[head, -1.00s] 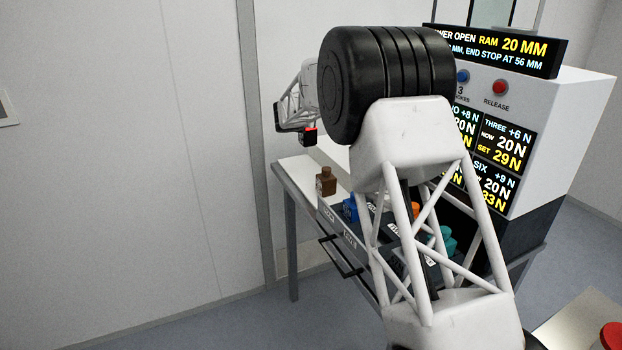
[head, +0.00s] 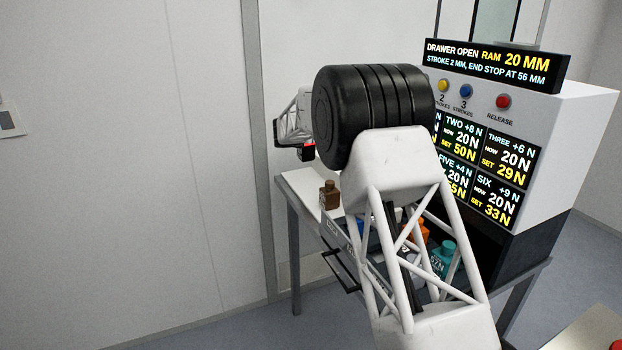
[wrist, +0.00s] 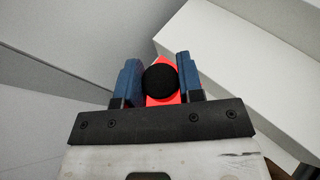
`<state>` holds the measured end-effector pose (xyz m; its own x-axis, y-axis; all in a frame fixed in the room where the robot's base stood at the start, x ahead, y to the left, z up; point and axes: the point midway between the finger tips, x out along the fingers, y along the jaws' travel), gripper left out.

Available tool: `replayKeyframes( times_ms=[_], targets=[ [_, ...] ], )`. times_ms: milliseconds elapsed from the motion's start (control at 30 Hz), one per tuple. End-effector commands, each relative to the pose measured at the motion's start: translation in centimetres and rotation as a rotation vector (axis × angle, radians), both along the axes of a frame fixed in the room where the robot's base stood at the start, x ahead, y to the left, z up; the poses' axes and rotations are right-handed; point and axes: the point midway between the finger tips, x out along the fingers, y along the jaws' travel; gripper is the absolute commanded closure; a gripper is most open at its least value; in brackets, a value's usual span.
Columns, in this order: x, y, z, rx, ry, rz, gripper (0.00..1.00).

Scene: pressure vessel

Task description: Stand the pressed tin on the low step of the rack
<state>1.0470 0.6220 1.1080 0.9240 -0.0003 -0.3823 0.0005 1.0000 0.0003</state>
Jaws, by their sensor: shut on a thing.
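My gripper (wrist: 158,85) is shut on a red tin with a round black top (wrist: 160,78), held between its two blue fingers in the wrist view. In the head view the gripper is at the far end of my arm, and the held tin (head: 309,147) is a small red and dark patch there. The tin is in the air, to the left of and above the brown tin. A white, block-like surface (wrist: 240,75) lies to the right of the gripper in the wrist view; I cannot tell whether it is the rack. The low step is not clearly recognisable.
A brown tin (head: 330,196) stands on the white bench top. Orange (head: 416,238) and teal (head: 443,257) tins sit in the open drawer area, partly behind my arm. The press cabinet (head: 572,130) stands at right; its display reads drawer open. A wall is close behind the gripper.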

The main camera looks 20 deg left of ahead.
Motion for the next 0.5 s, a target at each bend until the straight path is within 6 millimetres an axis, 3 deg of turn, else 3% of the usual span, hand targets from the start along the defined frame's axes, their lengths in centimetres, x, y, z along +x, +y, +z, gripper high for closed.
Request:
replayKeyframes(
  times_ms=[333,500],
  targets=[
    [0.0,0.0,-4.3,-0.001,0.001,0.000,1.00],
    [0.0,0.0,-5.5,0.000,-0.001,0.000,1.00]
  ],
)
